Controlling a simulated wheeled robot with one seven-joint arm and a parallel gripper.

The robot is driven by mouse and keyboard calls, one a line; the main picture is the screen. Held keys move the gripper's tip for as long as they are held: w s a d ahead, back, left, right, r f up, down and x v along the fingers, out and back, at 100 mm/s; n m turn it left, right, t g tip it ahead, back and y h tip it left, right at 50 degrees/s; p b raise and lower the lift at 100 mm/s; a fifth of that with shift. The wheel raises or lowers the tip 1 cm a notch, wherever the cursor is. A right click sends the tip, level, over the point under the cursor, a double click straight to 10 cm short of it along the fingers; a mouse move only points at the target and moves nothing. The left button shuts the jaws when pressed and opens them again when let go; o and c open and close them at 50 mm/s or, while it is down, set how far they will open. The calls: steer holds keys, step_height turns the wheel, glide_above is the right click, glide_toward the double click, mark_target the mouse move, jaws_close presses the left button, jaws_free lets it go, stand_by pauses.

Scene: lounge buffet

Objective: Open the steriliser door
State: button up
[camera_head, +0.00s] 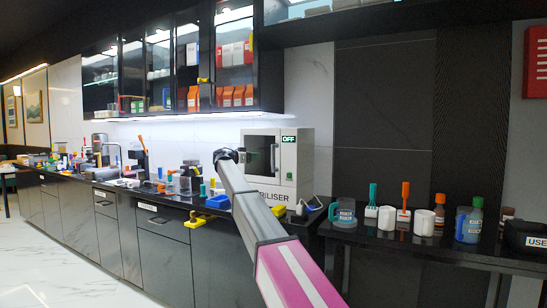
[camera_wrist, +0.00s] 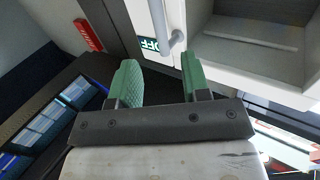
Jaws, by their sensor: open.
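The white steriliser (camera_head: 304,165) stands on the dark counter, with a dark-windowed door (camera_head: 260,155) that looks closed in the head view. Its display (camera_head: 288,139) reads OFF. In the wrist view, the grey bar handle (camera_wrist: 176,41) lies just ahead of my gripper (camera_wrist: 157,66), nearer the right finger. The green fingers are apart with nothing between them. A pale recessed area (camera_wrist: 250,50) shows right of the handle; I cannot tell whether it is seen through glass. In the head view my arm covers the steriliser's lower left, and the fingers cannot be made out.
Mugs (camera_head: 424,222) and bottles (camera_head: 468,222) stand on the counter to the right. A blue tray (camera_head: 217,202) and several small items lie left of the steriliser. Cabinets (camera_head: 190,70) hang above. The floor (camera_head: 100,275) is clear at left.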

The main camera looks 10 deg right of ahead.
mark_target(273, 155)
steer(key=x, duration=1)
steer(key=shift+w+d+f, duration=0.1)
steer(key=shift+d+f, duration=0.05)
steer(key=shift+d, duration=0.15)
jaws_close()
